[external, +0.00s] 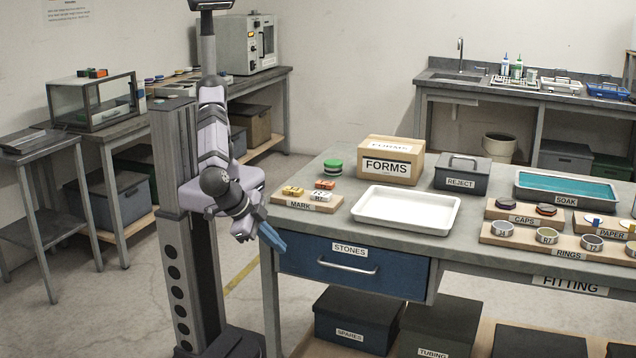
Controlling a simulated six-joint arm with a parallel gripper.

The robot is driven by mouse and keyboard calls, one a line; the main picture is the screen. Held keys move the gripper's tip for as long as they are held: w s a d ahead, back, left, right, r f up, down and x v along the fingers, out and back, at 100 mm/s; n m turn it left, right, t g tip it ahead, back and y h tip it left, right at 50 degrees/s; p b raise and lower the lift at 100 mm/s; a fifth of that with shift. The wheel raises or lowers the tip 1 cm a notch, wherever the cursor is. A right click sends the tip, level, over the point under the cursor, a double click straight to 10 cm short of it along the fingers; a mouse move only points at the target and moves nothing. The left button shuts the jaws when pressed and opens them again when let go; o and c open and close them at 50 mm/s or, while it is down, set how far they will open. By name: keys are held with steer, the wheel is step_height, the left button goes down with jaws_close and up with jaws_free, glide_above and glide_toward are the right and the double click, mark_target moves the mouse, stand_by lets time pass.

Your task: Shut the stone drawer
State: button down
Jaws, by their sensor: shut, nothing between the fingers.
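The stone drawer (330,275) is a blue front with a silver bar handle, set under the table's left end. The drawer front looks about flush with the table frame; I cannot tell if a small gap is left. My gripper (275,240) has blue fingers, shut and empty. It points down and right, beside the table's left corner, left of the drawer and apart from the handle as far as I can see.
On the table (315,217) stand a white tray (452,226), a FORMS box (408,167), a REJECT box (478,185) and a MARK board (320,207) near the left corner. Lidded boxes, including SPARES (340,318), sit on the lower shelf. The floor in front of the drawer is hidden.

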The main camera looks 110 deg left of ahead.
steer(key=x, duration=0.3)
steer(key=a+p+x, duration=0.1)
steer(key=x, duration=0.3)
steer(key=r+x, duration=0.1)
steer(key=x, duration=0.3)
steer(key=shift+s+a+p, duration=0.15)
steer(key=shift+a+p, duration=0.25)
steer(key=shift+a+f, duration=0.1)
steer(key=shift+a, duration=0.8)
